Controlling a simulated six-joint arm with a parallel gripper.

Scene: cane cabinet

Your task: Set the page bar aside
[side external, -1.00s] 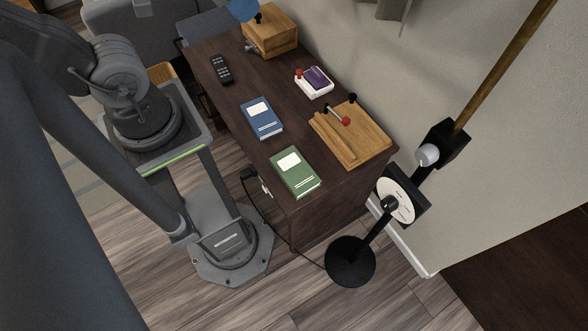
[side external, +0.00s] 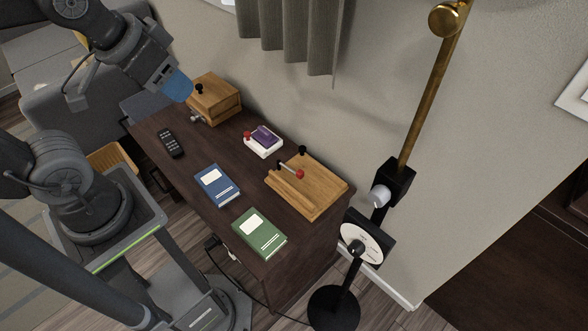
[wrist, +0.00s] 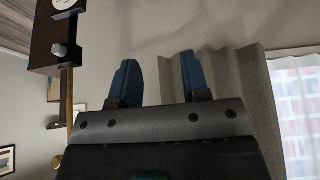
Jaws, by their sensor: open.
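A wooden board (side external: 318,190) lies on the dark desk's near right part. A raised wooden strip (side external: 290,197) runs along its left edge. A short metal rod with a red knob (side external: 300,174) lies over the board, with black knobs at its upper side. I cannot tell whether the strip or the rod is the page bar. My gripper (side external: 178,86) is beside the wooden box at the desk's far end, away from the board. In the wrist view its two blue fingers (wrist: 158,80) stand apart with nothing between them.
On the desk (side external: 245,150) are a wooden box (side external: 217,103), a remote (side external: 171,144), a blue book (side external: 217,186), a green book (side external: 259,234) and a white tray with a purple item (side external: 264,140). A black stand with a dial (side external: 362,244) and brass pole is right of the desk, near the wall.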

